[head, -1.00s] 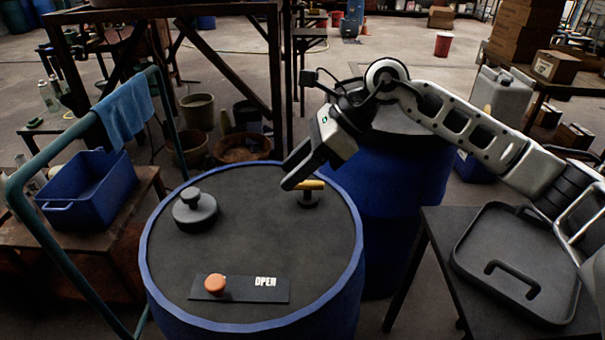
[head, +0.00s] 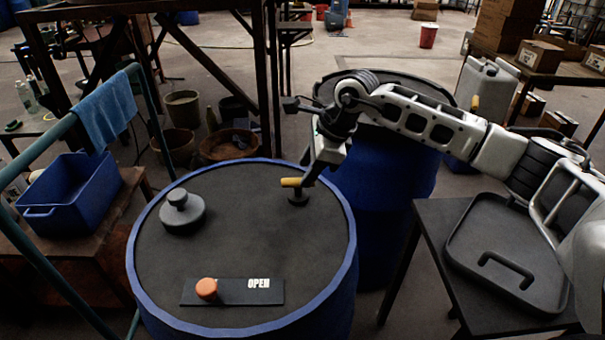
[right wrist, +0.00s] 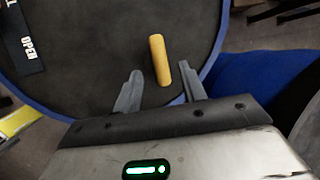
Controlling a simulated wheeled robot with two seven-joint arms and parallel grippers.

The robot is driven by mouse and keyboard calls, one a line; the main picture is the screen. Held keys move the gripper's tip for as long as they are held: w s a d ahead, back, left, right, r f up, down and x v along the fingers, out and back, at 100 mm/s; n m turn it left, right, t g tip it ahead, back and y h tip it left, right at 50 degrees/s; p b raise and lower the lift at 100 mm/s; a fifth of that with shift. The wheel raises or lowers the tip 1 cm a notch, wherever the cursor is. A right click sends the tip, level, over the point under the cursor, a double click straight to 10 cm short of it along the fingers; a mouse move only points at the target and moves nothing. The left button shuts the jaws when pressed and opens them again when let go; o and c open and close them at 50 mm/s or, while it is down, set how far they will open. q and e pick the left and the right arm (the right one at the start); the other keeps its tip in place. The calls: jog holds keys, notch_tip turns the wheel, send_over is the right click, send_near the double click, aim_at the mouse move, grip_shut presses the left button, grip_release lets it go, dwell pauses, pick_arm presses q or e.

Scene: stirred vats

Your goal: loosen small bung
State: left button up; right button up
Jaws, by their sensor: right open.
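A yellow bar handle (head: 291,182) on a short dark stem (head: 298,199) stands near the right rim of the blue drum's dark lid (head: 235,235); it looks like the small bung. A larger grey round plug (head: 182,211) with a knob sits at the lid's left. My right gripper (head: 308,178) points down at the yellow handle's right end. In the right wrist view, its two fingers (right wrist: 161,84) are open, with the near end of the yellow handle (right wrist: 160,58) in the gap between their tips. Contact cannot be told. My left gripper is out of view.
A black plate (head: 240,292) marked OPEN, with an orange knob (head: 206,289) at its left end, lies on the lid's front. Another blue drum (head: 385,185) stands behind right. A dark tray (head: 510,255) sits on the right table. A green rail (head: 45,260) runs at left.

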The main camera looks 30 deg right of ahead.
jog(key=shift+x, duration=1.6)
grip_shut()
